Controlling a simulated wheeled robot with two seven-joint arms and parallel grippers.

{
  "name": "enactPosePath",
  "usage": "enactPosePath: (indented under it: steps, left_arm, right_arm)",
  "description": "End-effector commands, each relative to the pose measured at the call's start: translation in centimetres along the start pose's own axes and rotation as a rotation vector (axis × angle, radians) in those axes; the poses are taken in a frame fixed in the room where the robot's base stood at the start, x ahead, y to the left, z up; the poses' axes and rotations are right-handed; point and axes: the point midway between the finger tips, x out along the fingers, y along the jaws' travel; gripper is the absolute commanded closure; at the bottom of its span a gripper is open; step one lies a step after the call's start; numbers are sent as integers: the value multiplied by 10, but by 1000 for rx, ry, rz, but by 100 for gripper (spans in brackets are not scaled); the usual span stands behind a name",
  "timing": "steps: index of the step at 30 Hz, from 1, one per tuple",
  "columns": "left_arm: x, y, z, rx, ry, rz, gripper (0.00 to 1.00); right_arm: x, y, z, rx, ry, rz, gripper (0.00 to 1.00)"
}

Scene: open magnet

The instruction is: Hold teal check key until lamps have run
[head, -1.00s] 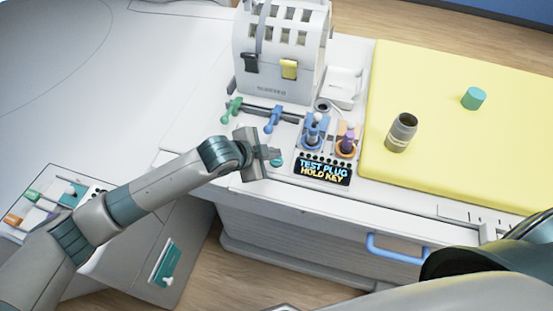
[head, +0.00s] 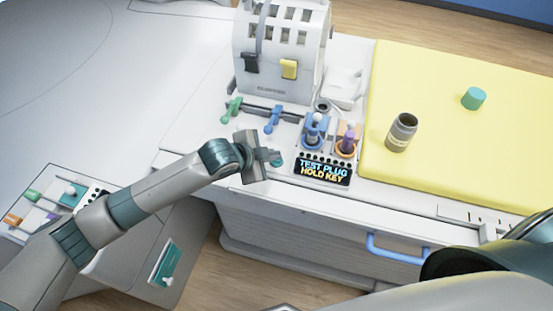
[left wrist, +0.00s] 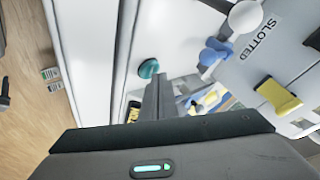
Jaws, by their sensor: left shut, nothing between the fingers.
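The teal check key (head: 278,162) is a small round knob on the white worktop, left of a display (head: 323,171) reading "TEST PLUG HOLD KEY". It also shows in the left wrist view (left wrist: 149,69). My left gripper (head: 270,156) is shut and empty, with its fingertips right beside the key and partly covering it in the head view. In the left wrist view the shut fingers (left wrist: 157,92) end just below the key; I cannot tell whether they touch it. Small dark lamps (head: 326,159) line the display's upper edge; none looks clearly lit. My right gripper is out of view.
A white slotted housing (head: 272,82) with black and yellow latches stands behind. Green (head: 232,109) and blue (head: 273,119) levers, a blue plug (head: 314,130) and a purple-orange plug (head: 347,140) are close by. A grey jar (head: 402,132) and teal cylinder (head: 474,98) stand on a yellow mat (head: 450,160).

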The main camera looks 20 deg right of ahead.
Motion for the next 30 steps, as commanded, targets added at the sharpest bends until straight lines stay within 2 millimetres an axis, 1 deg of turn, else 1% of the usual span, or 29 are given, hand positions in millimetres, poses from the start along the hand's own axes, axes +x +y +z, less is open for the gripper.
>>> enactPosePath:
  steps: [30]
  left_arm:
    - [6, 5, 4, 0, -1, 1, 100]
  right_arm:
    - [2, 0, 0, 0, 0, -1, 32]
